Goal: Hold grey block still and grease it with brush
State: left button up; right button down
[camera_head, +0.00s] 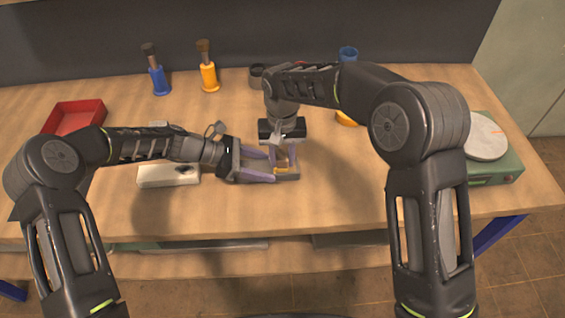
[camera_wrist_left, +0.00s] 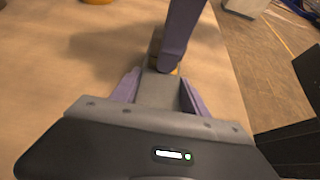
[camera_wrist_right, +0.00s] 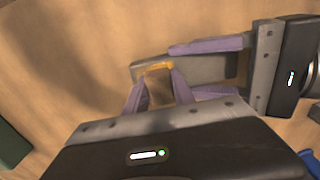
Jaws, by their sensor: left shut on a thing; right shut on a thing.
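The grey block (camera_head: 291,176) lies on the table at centre, between the purple fingers of my left gripper (camera_head: 262,165). The left wrist view shows the block (camera_wrist_left: 158,90) between those fingers (camera_wrist_left: 158,88). My right gripper (camera_head: 283,158) points down over the block's right end. It is shut on a small yellow-orange and brown thing, which looks like the brush (camera_wrist_right: 157,68); it shows right at the block's end in the right wrist view. Its bristles are hidden, so I cannot tell whether they touch the block. A purple right finger (camera_wrist_left: 180,35) crosses the left wrist view.
A blue brush (camera_head: 158,79) and an orange brush (camera_head: 208,75) stand upright at the back. A red tray (camera_head: 78,115) is at left, a white box (camera_head: 168,176) left of the block. A green device with a round plate (camera_head: 487,138) is at right. The table's front is clear.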

aim_at(286, 150)
jog(key=shift+w, duration=1.6)
jog(key=shift+d, duration=0.4)
jog(key=shift+s+d, duration=0.15)
jog(key=shift+d, duration=0.1)
jog(key=shift+s, duration=3.05)
jog(key=shift+w, duration=3.05)
jog(key=shift+w+r, duration=0.15)
jog(key=shift+w, duration=0.05)
notch_tip(286, 150, up, 8)
pick_arm(q)
jog(key=o, duration=1.1)
